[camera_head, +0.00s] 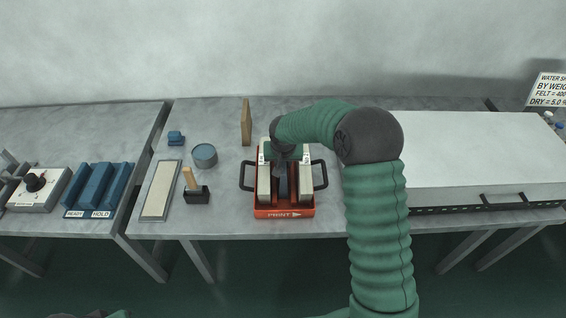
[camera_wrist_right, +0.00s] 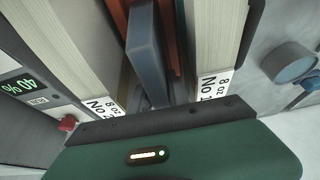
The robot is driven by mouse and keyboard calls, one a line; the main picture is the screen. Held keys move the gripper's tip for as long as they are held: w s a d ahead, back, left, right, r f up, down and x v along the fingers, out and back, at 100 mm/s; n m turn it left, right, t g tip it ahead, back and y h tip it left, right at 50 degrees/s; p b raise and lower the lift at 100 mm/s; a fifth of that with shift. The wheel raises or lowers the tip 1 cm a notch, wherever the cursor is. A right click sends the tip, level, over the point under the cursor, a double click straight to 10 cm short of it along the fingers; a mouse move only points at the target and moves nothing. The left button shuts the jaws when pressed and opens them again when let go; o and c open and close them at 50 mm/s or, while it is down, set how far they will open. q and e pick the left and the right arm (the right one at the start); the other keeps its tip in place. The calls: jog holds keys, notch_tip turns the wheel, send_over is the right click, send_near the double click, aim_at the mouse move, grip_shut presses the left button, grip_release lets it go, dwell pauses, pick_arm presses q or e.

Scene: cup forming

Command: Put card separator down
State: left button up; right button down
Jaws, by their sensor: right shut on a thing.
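My right gripper (camera_head: 285,160) comes down over the orange-red tray (camera_head: 284,213), which has a FRONT label and black side handles. It is shut on a blue-grey card separator (camera_wrist_right: 147,55), a thin upright plate. The separator stands between two cream card stacks, also showing in the head view (camera_head: 283,186). The left stack (camera_head: 263,186) and right stack (camera_head: 305,184) stand upright in the tray. In the wrist view their labels read No 1 (camera_wrist_right: 212,88) and No 2 (camera_wrist_right: 103,106). The separator's lower edge is hidden, so contact with the tray floor cannot be told.
A wooden board (camera_head: 246,122) stands behind. A large white box (camera_head: 470,150) fills the right.

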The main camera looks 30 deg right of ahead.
jog(key=shift+f, duration=0.15)
jog(key=c, duration=1.2)
grip_release()
jog(key=shift+d, duration=0.15)
jog(key=shift+c, duration=0.2)
jog(key=shift+r, duration=0.45)
jog(key=p+v, duration=0.1)
jog(key=v, duration=1)
jog(key=s+a+f+n+y, duration=0.1)
jog(key=s+a+f+n, duration=0.2)
jog(key=s+a, duration=0.4)
jog(key=s+a+f+n+g+y, duration=0.1)
jog(key=s+a+f+n, duration=0.2)
jog(key=s+a, duration=0.4)
jog(key=s+f, duration=0.1)
jog(key=s, duration=0.5)
jog(key=shift+s+f, duration=0.2)
jog(key=shift+f, duration=0.15)
